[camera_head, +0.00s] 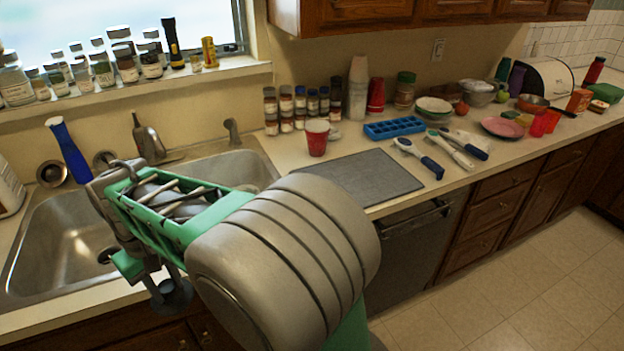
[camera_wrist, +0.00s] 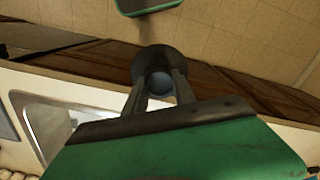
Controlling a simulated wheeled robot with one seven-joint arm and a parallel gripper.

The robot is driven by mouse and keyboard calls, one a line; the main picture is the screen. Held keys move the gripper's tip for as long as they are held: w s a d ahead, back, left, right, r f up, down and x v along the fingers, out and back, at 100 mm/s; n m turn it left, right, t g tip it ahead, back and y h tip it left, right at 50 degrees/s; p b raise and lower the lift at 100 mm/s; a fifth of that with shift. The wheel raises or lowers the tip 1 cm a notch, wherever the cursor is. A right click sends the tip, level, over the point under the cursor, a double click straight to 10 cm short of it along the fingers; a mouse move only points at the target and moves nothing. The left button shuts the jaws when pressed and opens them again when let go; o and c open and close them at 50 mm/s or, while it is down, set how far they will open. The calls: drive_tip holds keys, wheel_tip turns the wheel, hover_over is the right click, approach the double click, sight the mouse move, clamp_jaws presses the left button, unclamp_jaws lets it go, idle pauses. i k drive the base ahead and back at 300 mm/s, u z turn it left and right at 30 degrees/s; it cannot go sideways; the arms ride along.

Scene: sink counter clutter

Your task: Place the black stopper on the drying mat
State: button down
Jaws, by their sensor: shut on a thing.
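The black stopper (camera_wrist: 152,60) is a round dark piece held between the two fingertips of my gripper (camera_wrist: 161,84) in the wrist view. It also shows in the head view (camera_head: 173,297), hanging below my green and grey wrist at the front edge of the sink counter. My gripper (camera_head: 166,284) is shut on it, and the fingertips are partly hidden in the head view. The drying mat (camera_head: 365,178) is a flat dark grey rectangle on the counter right of the sink, with its surface bare. The stopper is apart from the mat, to its left.
The steel sink (camera_head: 55,255) lies behind and left of my gripper. A red cup (camera_head: 316,138) stands behind the mat, with a blue ice tray (camera_head: 394,128) behind its right side. Several utensils, including a blue-handled brush (camera_head: 418,157), lie right of the mat.

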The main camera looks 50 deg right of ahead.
sight(365, 188)
drive_tip(key=u, duration=2.65)
drive_tip(key=k, duration=1.4)
drive_tip(key=z, duration=1.9)
